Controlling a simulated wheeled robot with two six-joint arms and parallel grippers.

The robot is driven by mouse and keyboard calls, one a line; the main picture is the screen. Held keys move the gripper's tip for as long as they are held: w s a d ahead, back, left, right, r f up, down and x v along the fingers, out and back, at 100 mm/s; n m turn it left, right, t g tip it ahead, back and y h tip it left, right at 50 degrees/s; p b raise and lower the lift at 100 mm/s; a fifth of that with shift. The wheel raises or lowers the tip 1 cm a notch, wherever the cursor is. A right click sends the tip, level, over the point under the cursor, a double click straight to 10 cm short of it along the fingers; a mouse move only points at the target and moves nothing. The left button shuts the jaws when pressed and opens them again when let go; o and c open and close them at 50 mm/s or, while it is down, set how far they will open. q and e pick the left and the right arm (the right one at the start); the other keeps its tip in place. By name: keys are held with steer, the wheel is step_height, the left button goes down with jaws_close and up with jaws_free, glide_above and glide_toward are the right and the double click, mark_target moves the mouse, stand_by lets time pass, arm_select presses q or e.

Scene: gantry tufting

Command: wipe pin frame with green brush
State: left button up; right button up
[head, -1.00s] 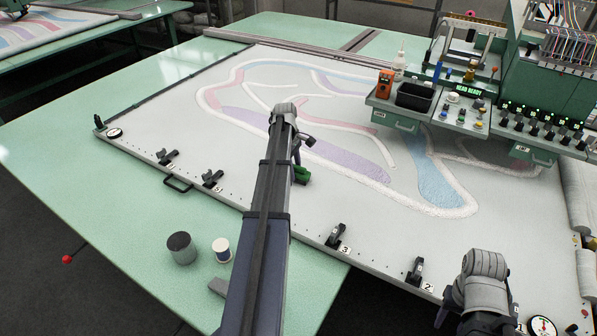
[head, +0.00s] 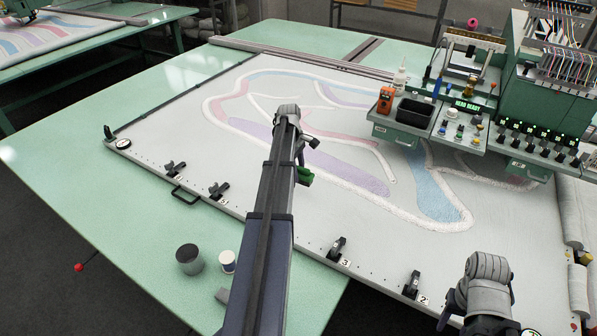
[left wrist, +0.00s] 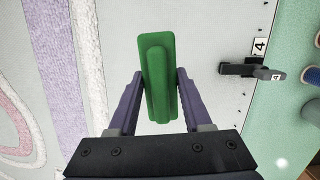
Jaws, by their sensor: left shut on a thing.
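The green brush (left wrist: 158,75) is gripped between the two purple fingers of my left gripper (left wrist: 155,95) in the left wrist view. In the head view it shows as a small green patch (head: 305,177) beside my left arm, over the pale cloth. The pin frame (head: 145,165) is a large flat frame with patterned cloth, lying on the green table. I cannot tell whether the brush touches the cloth. Part of my right arm shows at the lower right of the head view; its fingers are hidden.
Black clamps (head: 336,247) stand along the frame's near edge, and one labelled 4 (left wrist: 240,69) is near the brush. A machine head (head: 440,120) with a tool tray stands over the right side.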

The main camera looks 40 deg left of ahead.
arm_select(q)
steer(key=shift+f, duration=0.1)
step_height(320, 180, up, 3)
steer(key=p, duration=0.3)
stand_by(0.4)
